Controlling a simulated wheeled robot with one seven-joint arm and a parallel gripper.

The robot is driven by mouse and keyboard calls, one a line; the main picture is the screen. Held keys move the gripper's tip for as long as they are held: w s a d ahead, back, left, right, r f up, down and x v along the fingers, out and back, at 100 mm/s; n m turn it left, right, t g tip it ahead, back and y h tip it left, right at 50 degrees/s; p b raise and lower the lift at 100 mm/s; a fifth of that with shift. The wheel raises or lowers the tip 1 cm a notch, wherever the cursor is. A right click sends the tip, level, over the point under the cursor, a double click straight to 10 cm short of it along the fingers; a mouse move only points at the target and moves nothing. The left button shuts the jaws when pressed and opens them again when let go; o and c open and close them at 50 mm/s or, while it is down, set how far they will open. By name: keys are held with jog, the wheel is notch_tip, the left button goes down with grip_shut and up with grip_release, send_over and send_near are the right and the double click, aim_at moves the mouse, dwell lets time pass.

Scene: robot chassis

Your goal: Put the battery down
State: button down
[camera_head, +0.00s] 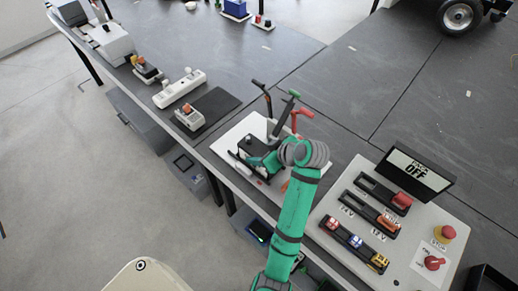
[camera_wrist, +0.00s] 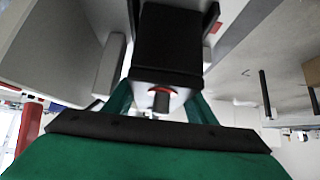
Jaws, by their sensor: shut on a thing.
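My gripper (camera_head: 268,161) is at the white board near the front edge of the table. In the wrist view its two green fingers (camera_wrist: 161,103) are shut on a block with a black body and a pale end with a small red part, which I take to be the battery (camera_wrist: 170,45). In the head view a black box-like thing (camera_head: 250,146) shows beside the gripper, over the white board (camera_head: 229,139). My arm partly hides this spot. I cannot tell whether the held block touches the board.
Red (camera_head: 301,114), green and black handles stand up just behind the gripper. A panel (camera_head: 405,262) with sliders, switches, a red stop button (camera_head: 447,232) and a display reading OFF (camera_head: 417,169) lies to the right. A power strip (camera_head: 180,88) lies left. The table behind is mostly clear.

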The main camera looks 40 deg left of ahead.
jog(key=shift+w+r, duration=0.1)
jog(key=c, duration=1.1)
grip_release()
jog(key=shift+f, duration=0.2)
jog(key=shift+r, duration=0.1)
jog(key=shift+d+r, duration=0.1)
jog(key=shift+r, duration=0.1)
jog(key=v, duration=1.1)
jog(key=shift+d+r, duration=0.2)
jog(key=shift+d, duration=0.05)
